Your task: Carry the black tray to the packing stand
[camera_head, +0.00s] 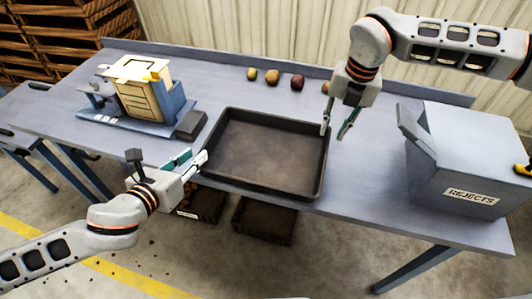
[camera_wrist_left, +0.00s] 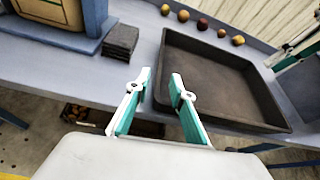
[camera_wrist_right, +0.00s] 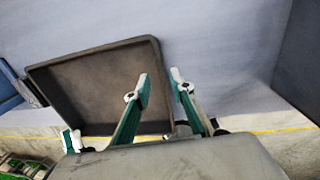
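The black tray (camera_head: 265,150) lies flat and empty at the front of the blue-grey table. It also shows in the left wrist view (camera_wrist_left: 215,82) and the right wrist view (camera_wrist_right: 95,85). My left gripper (camera_head: 193,158) is open at the tray's left side, close to the rim. My right gripper (camera_head: 335,132) is open and points down at the tray's right rim. In each wrist view a side wall of the tray appears in the gap between the fingers; I cannot tell how deep it sits. I cannot identify the packing stand.
A grey REJECTS bin (camera_head: 470,165) stands on the right. A beige and blue machine (camera_head: 140,92) and a dark block (camera_head: 191,124) are left of the tray. Several potatoes (camera_head: 272,77) lie behind it. Dark crates (camera_head: 263,222) sit beneath the table. A blue-legged table (camera_head: 18,140) stands far left.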

